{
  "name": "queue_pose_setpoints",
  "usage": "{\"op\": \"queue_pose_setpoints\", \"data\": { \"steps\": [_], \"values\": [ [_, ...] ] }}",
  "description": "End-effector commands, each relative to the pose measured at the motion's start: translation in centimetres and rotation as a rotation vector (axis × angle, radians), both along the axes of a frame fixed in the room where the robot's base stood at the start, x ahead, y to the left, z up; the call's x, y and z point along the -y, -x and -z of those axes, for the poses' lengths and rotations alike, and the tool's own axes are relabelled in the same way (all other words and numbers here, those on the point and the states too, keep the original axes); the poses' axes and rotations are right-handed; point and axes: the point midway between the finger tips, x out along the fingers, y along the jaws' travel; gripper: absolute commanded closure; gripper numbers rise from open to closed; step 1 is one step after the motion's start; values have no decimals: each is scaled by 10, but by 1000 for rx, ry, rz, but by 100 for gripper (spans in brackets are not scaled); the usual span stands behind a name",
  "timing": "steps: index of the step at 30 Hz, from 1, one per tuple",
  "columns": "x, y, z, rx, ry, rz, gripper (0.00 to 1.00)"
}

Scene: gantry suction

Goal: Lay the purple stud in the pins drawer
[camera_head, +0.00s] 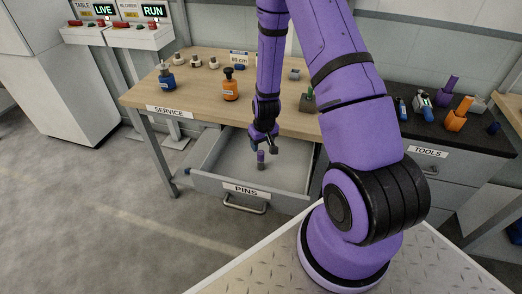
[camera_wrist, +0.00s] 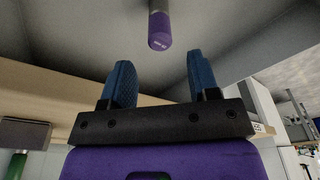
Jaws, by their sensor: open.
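The purple stud (camera_head: 261,157) is inside the pins drawer (camera_head: 203,183), near its middle. It looks upright in the head view, purple part up and grey part down. I cannot tell for certain that it rests on the drawer floor. My gripper (camera_head: 264,146) is open and points down just above the stud. In the wrist view the stud (camera_wrist: 160,30) lies beyond the spread blue fingers of my gripper (camera_wrist: 160,75), its purple end towards me. Nothing is between the fingers, and the stud appears apart from them.
The drawer is pulled out below the wooden service table (camera_head: 197,90). An orange bottle-like item (camera_head: 230,88) and a blue one (camera_head: 167,80) stand on that table. A dark tools counter (camera_head: 470,140) with several items is at the right. The rest of the visible drawer floor looks clear.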

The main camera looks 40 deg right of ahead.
Motion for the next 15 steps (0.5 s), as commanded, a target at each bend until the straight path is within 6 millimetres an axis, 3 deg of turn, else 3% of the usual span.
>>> {"op": "queue_pose_setpoints", "data": {
  "steps": [6, 15],
  "values": [
    [0, 4, -30, 2, 0, -1, 45],
    [-1, 7, -44, 0, 0, -1, 45]
  ]
}}
